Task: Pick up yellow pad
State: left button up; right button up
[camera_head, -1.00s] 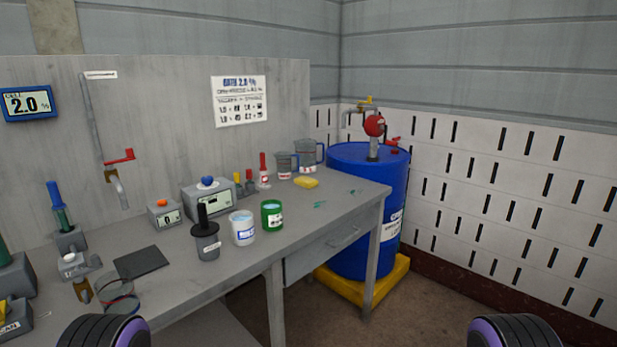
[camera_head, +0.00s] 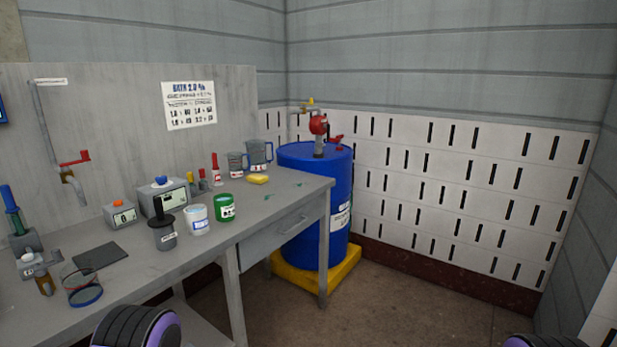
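The yellow pad (camera_head: 258,179) is a small block lying flat on the grey workbench (camera_head: 262,238), towards its right end. It lies in front of the grey measuring jugs and nothing touches it from above. Black and purple rounded parts of my arms show at the bottom edge, at the lower left and lower right. My gripper fingers are not in view on either side, and both arms are well away from the pad.
On the bench near the pad stand two jugs (camera_head: 259,156), a red-and-white bottle (camera_head: 216,170), a green can (camera_head: 225,207) and a white can (camera_head: 197,219). A blue drum (camera_head: 325,205) on a yellow base (camera_head: 345,265) stands right of the bench. Floor in front is clear.

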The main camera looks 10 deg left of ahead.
aim_at(257, 179)
jog(key=z, duration=0.45)
jog(key=i, duration=1.3)
jog(key=u, duration=0.75)
